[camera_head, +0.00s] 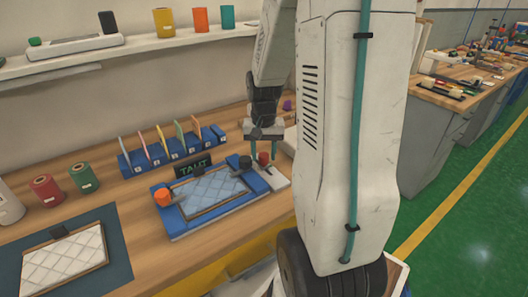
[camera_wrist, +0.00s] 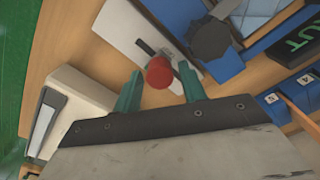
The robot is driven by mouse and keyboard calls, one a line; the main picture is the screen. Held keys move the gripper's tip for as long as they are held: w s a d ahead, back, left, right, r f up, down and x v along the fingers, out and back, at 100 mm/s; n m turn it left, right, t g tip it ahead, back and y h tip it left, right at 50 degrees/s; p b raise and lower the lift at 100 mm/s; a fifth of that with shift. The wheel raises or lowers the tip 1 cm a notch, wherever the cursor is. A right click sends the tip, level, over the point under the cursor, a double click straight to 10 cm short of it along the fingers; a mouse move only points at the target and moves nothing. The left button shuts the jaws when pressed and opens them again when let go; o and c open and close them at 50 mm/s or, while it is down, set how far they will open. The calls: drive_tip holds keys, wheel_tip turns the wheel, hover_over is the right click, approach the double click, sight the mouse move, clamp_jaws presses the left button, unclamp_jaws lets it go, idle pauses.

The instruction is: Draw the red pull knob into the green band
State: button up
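The red pull knob (camera_head: 263,158) sits on a pale plate (camera_head: 276,177) at the right end of the blue stretching frame (camera_head: 183,228). In the wrist view the red knob (camera_wrist: 159,72) shows between my fingertips, beside a metal slide on the white plate (camera_wrist: 125,32). My gripper (camera_head: 262,149) is above the plate with its teal fingers apart. In the wrist view my gripper (camera_wrist: 160,82) is open, with a gap on each side of the knob; its exact height over the knob is unclear. I cannot make out a green band.
A black knob (camera_head: 245,162) stands close left of the red one, and an orange knob (camera_head: 162,197) at the frame's left. A sign reading TAUT (camera_head: 193,167) and a blue rack (camera_head: 172,150) stand behind. A pale block (camera_wrist: 75,110) lies beside my gripper.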

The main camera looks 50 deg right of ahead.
sight(264, 155)
drive_tip(key=shift+o, duration=0.3)
drive_tip(key=shift+r, duration=0.1)
wheel_tip(264, 155, up, 8)
drive_tip(key=shift+f, duration=0.2)
idle(0.5)
drive_tip(key=s+a+r+n, duration=0.2)
drive_tip(key=s+a+n, duration=0.1)
drive_tip(key=a, duration=0.4)
drive_tip(key=s+a+r+n+t, duration=0.1)
drive_tip(key=s+a+r+n, duration=0.2)
drive_tip(key=s+a, duration=0.3)
drive_tip(key=s+a+r+n, duration=0.3)
drive_tip(key=s+a, duration=0.2)
drive_tip(key=a, duration=0.5)
drive_tip(key=shift+s+a+r+n, duration=0.2)
drive_tip(key=shift+n, duration=0.1)
idle(1.7)
